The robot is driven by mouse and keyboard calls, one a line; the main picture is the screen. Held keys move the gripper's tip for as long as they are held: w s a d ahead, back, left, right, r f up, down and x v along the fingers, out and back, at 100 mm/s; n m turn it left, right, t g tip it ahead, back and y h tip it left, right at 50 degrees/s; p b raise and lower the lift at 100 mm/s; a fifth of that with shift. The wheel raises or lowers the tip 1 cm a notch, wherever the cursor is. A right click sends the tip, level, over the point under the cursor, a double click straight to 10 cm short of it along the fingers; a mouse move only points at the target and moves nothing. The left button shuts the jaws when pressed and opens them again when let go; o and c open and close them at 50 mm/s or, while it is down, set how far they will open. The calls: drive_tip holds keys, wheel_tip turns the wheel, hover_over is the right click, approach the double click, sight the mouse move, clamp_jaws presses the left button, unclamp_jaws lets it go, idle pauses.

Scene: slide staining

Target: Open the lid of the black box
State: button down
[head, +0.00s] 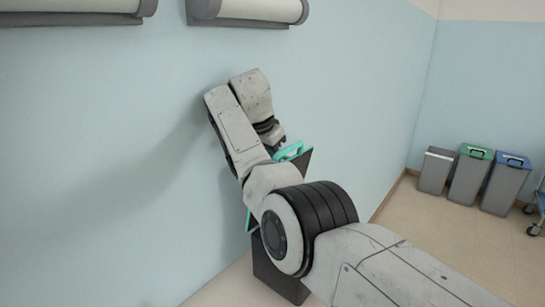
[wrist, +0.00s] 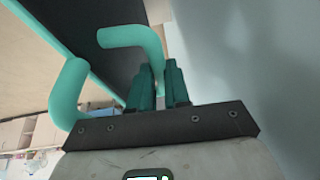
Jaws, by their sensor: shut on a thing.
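The black box (head: 278,278) stands low by the blue wall in the head view, mostly hidden behind my arm. Its dark lid (head: 303,162) shows past my arm, tilted up above the box. A teal handle (head: 289,151) is on the lid. In the wrist view the lid's dark face (wrist: 105,45) fills the upper left, with teal edging. The bent teal handle (wrist: 70,95) runs to my gripper (wrist: 160,80), whose teal fingers are shut on it. In the head view my arm hides the fingertips.
The blue wall (head: 100,150) is close beside my arm and the box. White rolls in grey holders (head: 250,10) are on the wall above. Several grey bins (head: 470,172) stand at the right, near part of a cart (head: 540,205). The floor between is clear.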

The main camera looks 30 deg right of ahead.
drive_tip(key=c, duration=1.4)
unclamp_jaws()
drive_tip(key=shift+w+a+f, duration=0.1)
drive_tip(key=shift+a+f, duration=0.1)
drive_tip(key=shift+f, duration=0.4)
drive_tip(key=o, duration=0.3)
drive_tip(key=shift+r, duration=0.2)
drive_tip(key=shift+d+r, duration=0.1)
drive_tip(key=shift+r, duration=0.1)
drive_tip(key=shift+r, duration=0.25)
drive_tip(key=b+v, duration=0.2)
drive_tip(key=v, duration=0.8)
